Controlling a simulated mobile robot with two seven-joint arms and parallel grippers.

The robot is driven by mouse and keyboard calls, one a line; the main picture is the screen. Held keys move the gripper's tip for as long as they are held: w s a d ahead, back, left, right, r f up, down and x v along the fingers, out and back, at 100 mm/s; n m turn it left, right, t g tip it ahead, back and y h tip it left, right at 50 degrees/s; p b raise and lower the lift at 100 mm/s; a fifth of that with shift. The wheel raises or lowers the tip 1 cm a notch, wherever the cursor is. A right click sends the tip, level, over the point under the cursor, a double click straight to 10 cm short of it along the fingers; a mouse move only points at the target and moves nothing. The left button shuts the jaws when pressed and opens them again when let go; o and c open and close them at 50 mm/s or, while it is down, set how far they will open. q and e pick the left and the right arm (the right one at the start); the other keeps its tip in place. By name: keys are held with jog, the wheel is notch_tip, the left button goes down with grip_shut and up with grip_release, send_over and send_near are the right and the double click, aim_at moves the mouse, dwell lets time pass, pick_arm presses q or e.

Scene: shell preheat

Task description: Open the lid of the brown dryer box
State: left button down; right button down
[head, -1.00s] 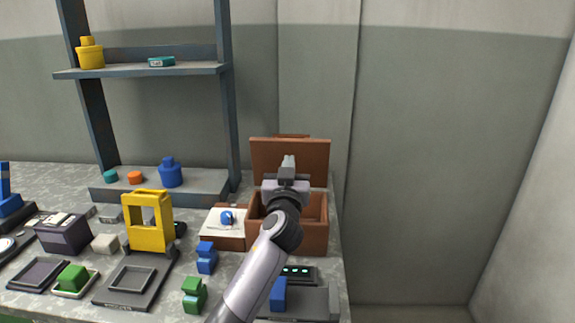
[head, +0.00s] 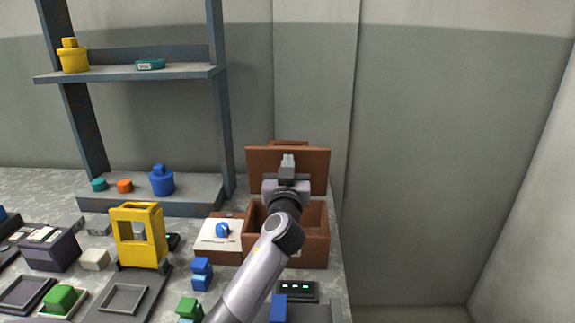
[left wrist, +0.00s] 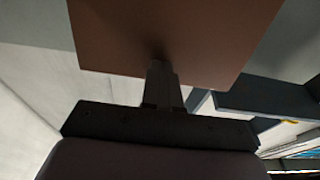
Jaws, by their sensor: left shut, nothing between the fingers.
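The brown dryer box (head: 312,252) stands at the right end of the grey table in the head view. Its lid (head: 315,165) stands up at the back, and the box's inside shows below it. My left gripper (head: 287,160) is shut and empty, in front of the raised lid. In the left wrist view the shut fingers (left wrist: 161,72) point at a brown panel, the lid (left wrist: 170,35), close to or touching it; I cannot tell which. My arm hides part of the box front. My right gripper is not in view.
A panel with a blue knob (head: 222,230) adjoins the box on the left. A yellow frame (head: 139,236), blue blocks (head: 201,273) and green blocks (head: 188,308) stand on the table. A shelf (head: 140,73) rises behind. The wall is close on the right.

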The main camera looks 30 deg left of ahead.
pick_arm(q)
jog(key=w+a, duration=0.1)
jog(key=w+a+r+g+p, duration=0.1)
jog(key=w, duration=0.1)
jog(key=shift+r+p, duration=0.1)
jog(key=shift+p, duration=0.2)
jog(key=shift+w+a+h+b, duration=0.1)
jog(key=shift+w+h+b, duration=0.2)
jog(key=shift+b, duration=0.15)
jog(key=shift+w+a, duration=0.1)
jog(key=shift+w, duration=0.05)
